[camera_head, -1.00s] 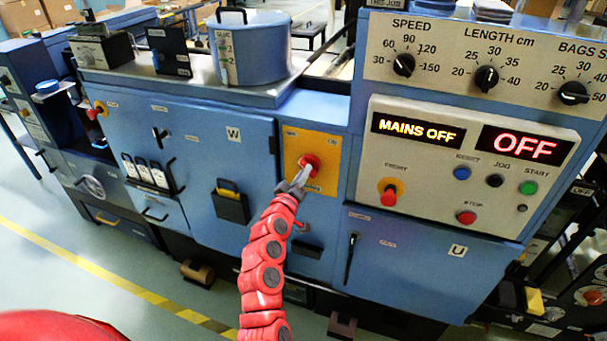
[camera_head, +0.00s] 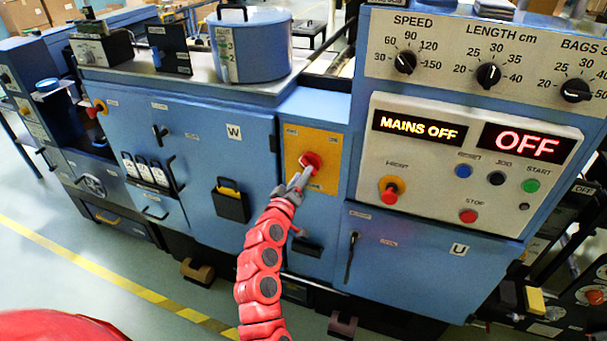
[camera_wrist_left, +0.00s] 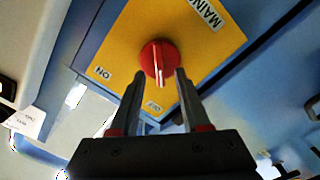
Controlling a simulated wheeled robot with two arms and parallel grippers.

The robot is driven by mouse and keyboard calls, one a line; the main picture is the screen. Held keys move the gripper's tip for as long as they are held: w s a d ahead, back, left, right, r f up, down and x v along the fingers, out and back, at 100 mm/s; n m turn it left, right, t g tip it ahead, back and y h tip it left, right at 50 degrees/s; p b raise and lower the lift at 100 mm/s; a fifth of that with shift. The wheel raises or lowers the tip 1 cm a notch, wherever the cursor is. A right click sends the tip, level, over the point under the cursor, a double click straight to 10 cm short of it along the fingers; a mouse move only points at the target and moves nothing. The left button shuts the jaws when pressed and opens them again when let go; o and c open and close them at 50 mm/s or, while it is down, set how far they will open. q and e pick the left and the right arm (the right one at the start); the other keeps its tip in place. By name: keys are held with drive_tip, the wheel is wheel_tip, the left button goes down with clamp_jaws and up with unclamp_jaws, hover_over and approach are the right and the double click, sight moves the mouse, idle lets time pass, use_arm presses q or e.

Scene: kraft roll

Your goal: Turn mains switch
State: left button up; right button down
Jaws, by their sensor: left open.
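The red mains switch knob (camera_head: 310,161) sits on a yellow plate (camera_head: 326,147) on the blue machine's front. My left gripper (camera_head: 297,183) reaches up to it from below. In the left wrist view the knob (camera_wrist_left: 158,62) lies just beyond and between the tips of my open left gripper (camera_wrist_left: 158,80), its pale pointer line facing the gripper. I cannot tell whether a finger touches it. The plate (camera_wrist_left: 205,62) carries the words MAINS and ON and a partly hidden label. The mains display (camera_head: 419,127) reads MAINS OFF. My right gripper is not in view.
Right of the switch, a pale panel (camera_head: 430,205) holds a red OFF display (camera_head: 527,143), several push buttons and a red knob on yellow (camera_head: 390,190). A blue glue pot (camera_head: 250,45) stands on top. A black holder (camera_head: 231,202) hangs on the door left of my gripper.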

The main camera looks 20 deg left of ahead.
use_arm(q)
drive_tip(key=s+b, duration=0.1)
drive_tip(key=s, duration=1.4)
drive_tip(key=shift+a, duration=0.25)
drive_tip(key=shift+w+a+f, duration=0.1)
